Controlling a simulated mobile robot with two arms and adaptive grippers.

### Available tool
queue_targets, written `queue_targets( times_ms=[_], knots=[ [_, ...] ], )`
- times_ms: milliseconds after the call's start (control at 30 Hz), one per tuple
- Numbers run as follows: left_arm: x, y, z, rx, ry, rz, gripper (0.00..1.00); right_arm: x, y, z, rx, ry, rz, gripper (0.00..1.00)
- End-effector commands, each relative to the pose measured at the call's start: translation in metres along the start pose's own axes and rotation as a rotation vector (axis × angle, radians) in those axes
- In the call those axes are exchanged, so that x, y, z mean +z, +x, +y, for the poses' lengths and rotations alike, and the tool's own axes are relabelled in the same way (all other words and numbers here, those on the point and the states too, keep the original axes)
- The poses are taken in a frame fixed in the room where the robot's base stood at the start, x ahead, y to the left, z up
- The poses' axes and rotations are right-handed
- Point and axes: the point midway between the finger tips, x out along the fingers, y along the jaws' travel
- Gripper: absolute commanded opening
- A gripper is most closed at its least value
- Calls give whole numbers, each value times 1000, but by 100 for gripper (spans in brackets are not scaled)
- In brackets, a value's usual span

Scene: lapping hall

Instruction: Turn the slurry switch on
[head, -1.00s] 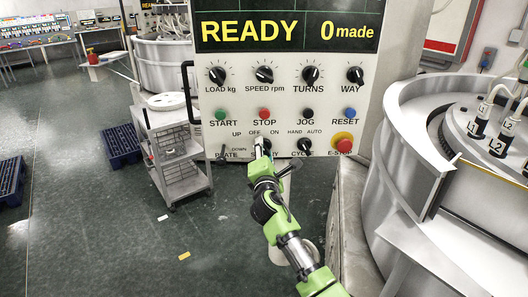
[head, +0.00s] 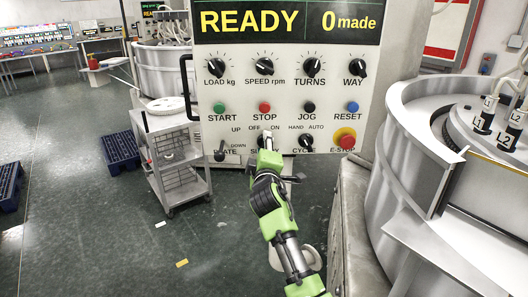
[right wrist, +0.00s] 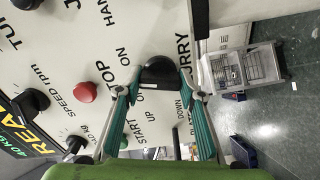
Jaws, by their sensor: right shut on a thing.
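The slurry switch (right wrist: 158,72) is a black rotary knob on the cream control panel (head: 228,133), seen in the right wrist view between the OFF and ON marks and the partly covered word SLURRY. My right gripper (right wrist: 158,90) has its two green fingers on either side of it, shut on it. In the head view my right gripper (head: 266,142) reaches up to the panel's lower row, below the OFF and ON labels, and covers most of the switch. Which mark the knob points at cannot be told. My left gripper is not in view.
A grey trolley (head: 176,160) stands left of the panel, and the round lapping machine (head: 405,150) on the right.

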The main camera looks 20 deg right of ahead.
Motion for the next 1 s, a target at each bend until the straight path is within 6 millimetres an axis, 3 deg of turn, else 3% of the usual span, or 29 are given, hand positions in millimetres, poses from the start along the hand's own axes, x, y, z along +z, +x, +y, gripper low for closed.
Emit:
queue_targets(
  times_ms=[400,967,1000],
  knots=[
    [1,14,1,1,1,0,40,0,0,-1,-1,204,-1,14],
    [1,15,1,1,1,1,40,0,0,0,-2,238,-1,14],
    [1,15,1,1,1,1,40,0,0,0,-2,238,-1,38]
  ],
)
